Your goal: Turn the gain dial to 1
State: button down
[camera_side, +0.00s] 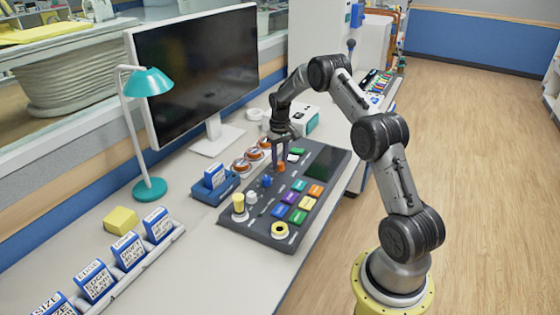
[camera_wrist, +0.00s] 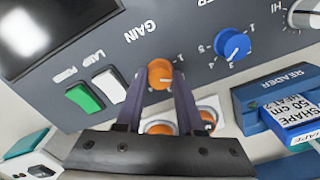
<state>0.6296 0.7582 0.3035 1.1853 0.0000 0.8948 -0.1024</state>
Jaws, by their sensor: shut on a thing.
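The gain dial is an orange knob (camera_wrist: 160,73) on the dark control panel (camera_side: 245,226), below the printed word GAIN in the wrist view. In the side view the orange dial (camera_side: 281,168) shows just under the fingertips. My gripper (camera_wrist: 159,80) points down at the panel, with one finger on each side of the orange dial, shut on it. In the side view my gripper (camera_side: 280,158) is over the far part of the panel. Small scale marks surround the dial; the fingers hide some, and I cannot read where its pointer stands.
A blue dial (camera_wrist: 232,43) sits beside the orange one. A green and a white lamp button (camera_wrist: 110,84) lie on the other side. Round orange-topped items (camera_side: 242,165) stand along the panel's edge. A blue reader (camera_side: 228,188) holds a card. A monitor (camera_side: 195,75) stands behind.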

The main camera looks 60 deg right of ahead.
aim_at(280, 163)
jog(key=n, duration=0.7)
dwell(0.6)
jog(key=c, duration=0.5)
grip_release()
notch_tip(280, 163, up, 14)
jog(key=shift+f, duration=0.1)
